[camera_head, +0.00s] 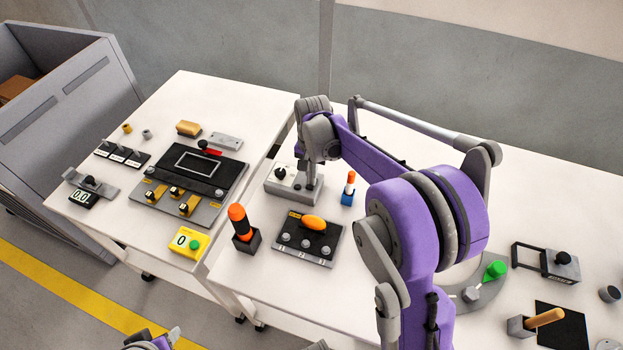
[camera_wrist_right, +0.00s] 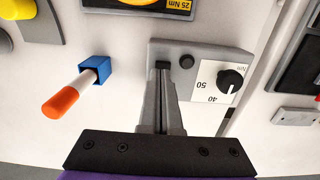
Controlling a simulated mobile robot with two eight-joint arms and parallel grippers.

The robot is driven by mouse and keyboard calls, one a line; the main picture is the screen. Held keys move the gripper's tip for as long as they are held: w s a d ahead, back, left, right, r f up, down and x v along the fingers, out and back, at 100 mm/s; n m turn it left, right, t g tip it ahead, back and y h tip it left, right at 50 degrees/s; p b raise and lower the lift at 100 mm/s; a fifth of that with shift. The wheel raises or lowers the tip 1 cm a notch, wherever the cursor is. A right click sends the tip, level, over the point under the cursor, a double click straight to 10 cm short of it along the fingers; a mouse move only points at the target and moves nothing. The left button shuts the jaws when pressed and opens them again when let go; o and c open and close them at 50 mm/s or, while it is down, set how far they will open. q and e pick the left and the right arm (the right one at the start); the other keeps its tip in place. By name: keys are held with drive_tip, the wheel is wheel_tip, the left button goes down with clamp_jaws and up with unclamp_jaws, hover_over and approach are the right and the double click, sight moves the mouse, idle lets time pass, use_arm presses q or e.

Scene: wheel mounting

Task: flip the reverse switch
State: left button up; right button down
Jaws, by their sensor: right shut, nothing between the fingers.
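A grey control box (camera_head: 275,188) lies on the right-hand table; it carries a black dial knob and a white scale plate. It also shows in the right wrist view (camera_wrist_right: 205,50), with the dial knob (camera_wrist_right: 231,78) beside the numbers 40 and 50 and a small round black button (camera_wrist_right: 187,61). My right gripper (camera_head: 314,190) points down at the box's right part. In the wrist view its fingers (camera_wrist_right: 163,68) are shut and empty, their tips over the box by a small dark part they partly hide. I cannot tell whether they touch. I cannot make out the reverse switch for certain. A piece of my left arm (camera_head: 160,342) shows at the bottom edge.
A blue holder with an orange-tipped tool (camera_head: 348,190) stands close right of the box. An orange-handled tool (camera_head: 240,222) and a dark panel (camera_head: 305,255) with an orange knob are in front. The left table (camera_head: 180,90) holds several panels. My right arm hides the table's middle.

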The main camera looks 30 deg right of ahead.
drive_tip(key=shift+f, duration=0.6)
drive_tip(key=shift+a+f, duration=0.1)
drive_tip(key=shift+f, duration=0.15)
drive_tip(key=shift+s+r, duration=0.1)
drive_tip(key=shift+s, duration=0.05)
drive_tip(key=shift+w+d+r, duration=0.15)
drive_tip(key=shift+w+d, duration=0.5)
drive_tip(key=shift+d, duration=0.05)
